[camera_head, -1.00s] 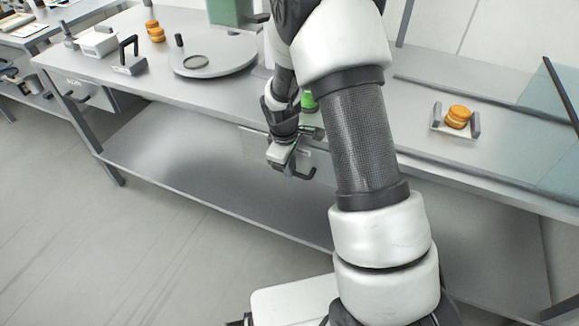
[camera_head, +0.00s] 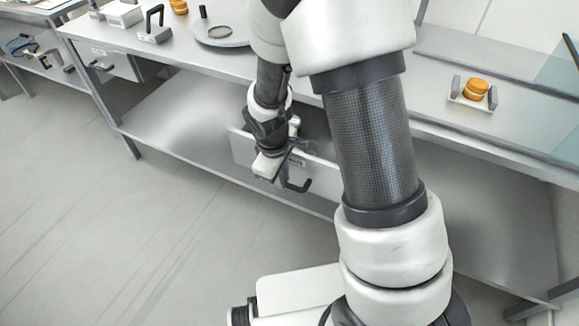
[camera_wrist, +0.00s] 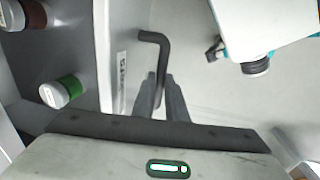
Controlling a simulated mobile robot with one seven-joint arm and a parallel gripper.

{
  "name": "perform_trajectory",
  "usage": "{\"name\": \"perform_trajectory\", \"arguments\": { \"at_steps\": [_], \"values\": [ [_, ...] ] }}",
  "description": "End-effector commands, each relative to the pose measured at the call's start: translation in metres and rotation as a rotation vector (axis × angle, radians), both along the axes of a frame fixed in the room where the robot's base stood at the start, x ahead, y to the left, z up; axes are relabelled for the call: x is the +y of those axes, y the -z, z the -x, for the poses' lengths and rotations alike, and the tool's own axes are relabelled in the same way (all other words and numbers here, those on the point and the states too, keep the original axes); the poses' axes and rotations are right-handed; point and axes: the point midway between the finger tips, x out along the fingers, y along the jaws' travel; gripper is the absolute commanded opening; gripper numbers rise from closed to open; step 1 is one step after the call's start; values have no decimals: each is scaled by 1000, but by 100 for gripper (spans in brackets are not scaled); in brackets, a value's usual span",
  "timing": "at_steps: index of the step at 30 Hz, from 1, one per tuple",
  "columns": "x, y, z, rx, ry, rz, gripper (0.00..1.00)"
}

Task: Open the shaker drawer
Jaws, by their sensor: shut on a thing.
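The shaker drawer's front (camera_head: 241,147) stands pulled out from under the counter. In the wrist view its labelled front panel (camera_wrist: 122,30) shows edge-on, with a dark bent handle (camera_wrist: 153,37) on its outer face. My gripper (camera_wrist: 160,108) is shut on this handle; the handle's free end also shows in the head view (camera_head: 301,187). Inside the drawer are a shaker with a green band (camera_wrist: 65,92) and one with a red-brown body (camera_wrist: 22,14). My arm hides much of the drawer in the head view.
A small tray (camera_head: 471,103) with a stacked round bun (camera_head: 476,89) is on the counter at right. A round grey board (camera_head: 222,38) and another handled drawer (camera_head: 112,62) are at left. The floor (camera_head: 130,230) before the drawer is clear.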

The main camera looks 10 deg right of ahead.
Motion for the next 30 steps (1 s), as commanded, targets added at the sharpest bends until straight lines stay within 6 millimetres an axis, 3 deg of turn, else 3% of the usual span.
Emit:
{"name": "perform_trajectory", "arguments": {
  "at_steps": [7, 19, 20, 23, 30],
  "values": [
    [11, 0, 15, -1, 0, -1, 0],
    [13, 0, 17, 0, 1, 0, 0],
    [13, -1, 17, 0, 1, 0, 14],
    [12, 0, 17, -1, 1, -1, 31],
    [12, 0, 17, 0, 1, 0, 31]
  ]
}}
